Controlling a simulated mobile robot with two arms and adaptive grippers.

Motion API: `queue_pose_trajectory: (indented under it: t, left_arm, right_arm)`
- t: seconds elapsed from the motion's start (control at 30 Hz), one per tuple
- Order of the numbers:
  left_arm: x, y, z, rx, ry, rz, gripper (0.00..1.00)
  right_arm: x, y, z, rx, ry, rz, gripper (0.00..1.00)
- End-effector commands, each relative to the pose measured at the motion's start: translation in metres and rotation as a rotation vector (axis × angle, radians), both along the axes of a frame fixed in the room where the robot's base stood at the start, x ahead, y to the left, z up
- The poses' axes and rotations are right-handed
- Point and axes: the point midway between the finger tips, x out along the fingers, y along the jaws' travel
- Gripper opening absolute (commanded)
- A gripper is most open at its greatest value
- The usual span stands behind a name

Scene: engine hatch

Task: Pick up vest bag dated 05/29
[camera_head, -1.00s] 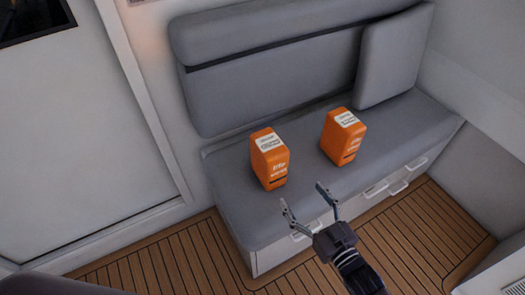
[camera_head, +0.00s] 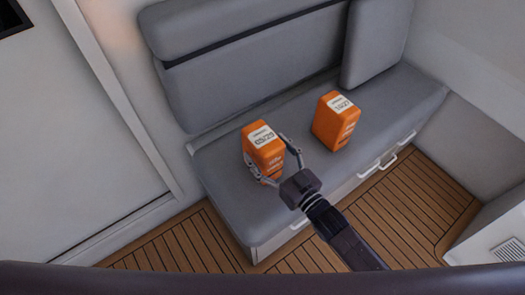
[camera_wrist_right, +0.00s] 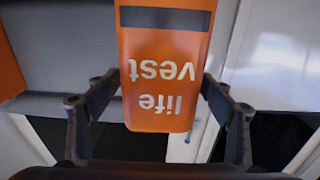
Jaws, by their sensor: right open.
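The orange vest bag labelled 05/29 (camera_head: 263,143) stands upright on the grey bench seat, the left of two bags. My right gripper (camera_head: 268,158) is open, with one finger on each side of this bag's lower front. In the right wrist view the bag (camera_wrist_right: 163,95) shows upside-down "life vest" lettering and lies between the spread fingers of the gripper (camera_wrist_right: 160,100). A gap shows by the left finger; whether the right finger touches is hard to tell. My left gripper is not in view.
A second orange bag (camera_head: 336,122) stands to the right on the same bench (camera_head: 220,190), its label reading like 10/27. A backrest and side cushion (camera_head: 375,42) are behind. Drawer handles (camera_head: 389,160) stick out of the bench front. The wooden floor (camera_head: 400,215) is clear.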

Motion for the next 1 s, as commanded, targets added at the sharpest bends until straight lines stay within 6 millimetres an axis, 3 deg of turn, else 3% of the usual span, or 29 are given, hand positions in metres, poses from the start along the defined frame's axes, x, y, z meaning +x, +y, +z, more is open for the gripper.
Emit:
queue_pose_trajectory:
  t: [0.17,0.43,1.0]
  left_arm:
    - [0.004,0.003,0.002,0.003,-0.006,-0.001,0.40]
    - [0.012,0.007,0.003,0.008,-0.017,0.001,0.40]
    - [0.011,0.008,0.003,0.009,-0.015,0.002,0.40]
  right_arm:
    - [0.016,0.011,0.001,-0.001,-0.001,0.000,0.75]
    - [0.018,0.012,0.000,-0.001,0.001,0.000,0.74]
    - [0.017,0.012,0.000,-0.001,0.000,0.000,0.11]
